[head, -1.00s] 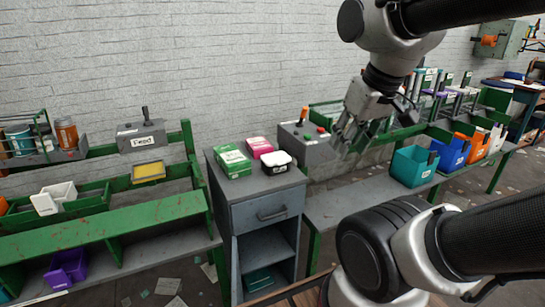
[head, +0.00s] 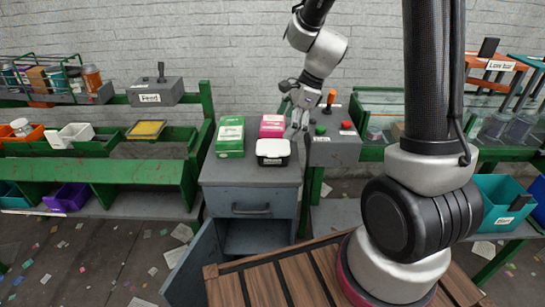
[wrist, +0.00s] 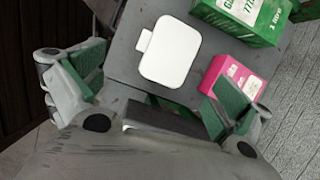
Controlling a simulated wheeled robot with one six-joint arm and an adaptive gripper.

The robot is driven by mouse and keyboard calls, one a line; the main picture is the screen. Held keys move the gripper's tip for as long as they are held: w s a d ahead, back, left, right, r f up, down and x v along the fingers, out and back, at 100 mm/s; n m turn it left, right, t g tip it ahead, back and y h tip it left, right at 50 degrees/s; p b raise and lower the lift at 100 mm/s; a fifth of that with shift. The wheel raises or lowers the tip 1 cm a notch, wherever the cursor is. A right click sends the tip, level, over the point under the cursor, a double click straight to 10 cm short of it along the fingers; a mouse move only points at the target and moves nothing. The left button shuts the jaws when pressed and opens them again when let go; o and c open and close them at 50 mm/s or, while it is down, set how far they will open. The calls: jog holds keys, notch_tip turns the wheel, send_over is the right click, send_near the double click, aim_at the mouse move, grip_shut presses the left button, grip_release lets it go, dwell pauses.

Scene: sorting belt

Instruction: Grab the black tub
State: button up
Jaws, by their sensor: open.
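The black tub (head: 273,158) has a white lid and stands upright on the grey cabinet top, near its front right. In the wrist view only its white lid (wrist: 171,52) with a small tab shows, beyond and between my fingers. My gripper (head: 299,125) is open and empty, above and just behind the tub on its right in the head view. Its two green-padded fingers (wrist: 157,84) are spread wide in the wrist view. Nothing is between the pads.
A green box (head: 230,138) stands left of the tub and a pink box (head: 272,126) close behind it. A grey control box (head: 334,150) with buttons and an orange-topped lever is right of the cabinet (head: 250,203). The cabinet top's front left is clear.

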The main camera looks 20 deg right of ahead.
aim_at(274, 147)
jog(key=f, duration=0.1)
jog(key=w+f+m, duration=0.1)
jog(key=f, duration=0.1)
jog(key=shift+w+a+m, duration=0.15)
jog(key=shift+w+m, duration=0.05)
jog(key=shift+m, duration=0.1)
jog(key=x, duration=0.7)
jog(key=shift+a+f, duration=0.1)
jog(key=shift+a, duration=0.35)
jog(key=c, duration=0.6)
